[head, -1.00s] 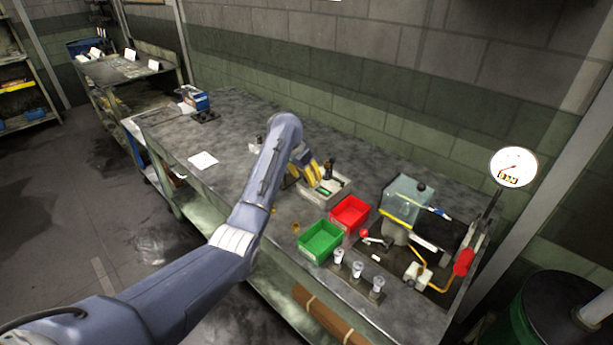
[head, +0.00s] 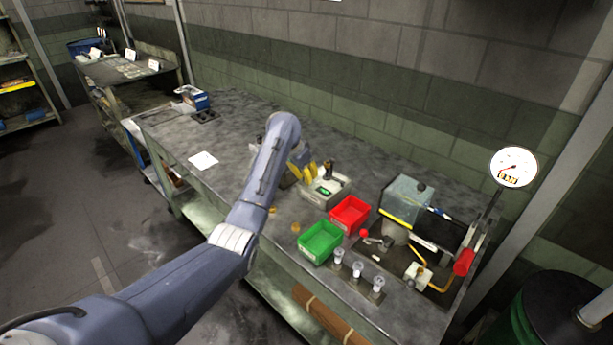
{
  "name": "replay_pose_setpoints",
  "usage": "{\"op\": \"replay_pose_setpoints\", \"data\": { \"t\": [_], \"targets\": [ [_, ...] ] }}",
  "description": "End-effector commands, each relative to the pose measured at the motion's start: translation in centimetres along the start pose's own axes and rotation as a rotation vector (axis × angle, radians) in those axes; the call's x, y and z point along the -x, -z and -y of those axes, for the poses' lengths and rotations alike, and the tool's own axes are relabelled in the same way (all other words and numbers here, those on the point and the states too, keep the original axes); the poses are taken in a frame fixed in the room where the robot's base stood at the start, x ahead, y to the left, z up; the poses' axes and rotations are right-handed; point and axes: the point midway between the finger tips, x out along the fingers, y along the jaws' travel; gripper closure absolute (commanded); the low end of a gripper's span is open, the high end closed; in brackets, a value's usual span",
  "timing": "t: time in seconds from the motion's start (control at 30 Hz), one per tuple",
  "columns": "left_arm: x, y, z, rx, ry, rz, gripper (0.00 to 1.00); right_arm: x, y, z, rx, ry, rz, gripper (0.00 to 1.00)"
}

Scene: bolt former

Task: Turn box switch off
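A light grey box (head: 340,188) with a small green patch and a dark upright piece on top stands near the middle of the bench; I take it for the box switch. Whether the switch is on or off is too small to tell. My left arm reaches in from the left, and its wrist end is just left of the box. My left gripper (head: 304,171) is mostly hidden behind the forearm; yellow finger-like parts show close beside the box. Whether they touch it or how far they are spread is unclear. My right gripper is out of view.
A red bin (head: 349,213) and a green bin (head: 320,241) sit in front of the box. A machine with a clear cover (head: 404,198), a red-handled lever (head: 464,262) and a round gauge (head: 513,167) stand to the right. The bench's back left is mostly clear.

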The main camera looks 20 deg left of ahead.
Motion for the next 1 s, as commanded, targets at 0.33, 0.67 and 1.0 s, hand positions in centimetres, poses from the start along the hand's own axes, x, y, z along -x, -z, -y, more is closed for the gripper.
{"op": "replay_pose_setpoints", "data": {
  "t": [0.33,0.67,1.0],
  "targets": [
    [0.07,0.05,0.15,-0.238,-0.099,0.000,1.00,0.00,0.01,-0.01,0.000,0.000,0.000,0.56],
    [0.07,0.10,0.20,-0.479,-0.198,0.000,1.00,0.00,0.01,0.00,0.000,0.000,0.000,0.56],
    [0.06,0.15,0.17,-0.630,-0.261,-0.002,1.00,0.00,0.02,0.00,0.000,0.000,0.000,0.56]
  ]
}}
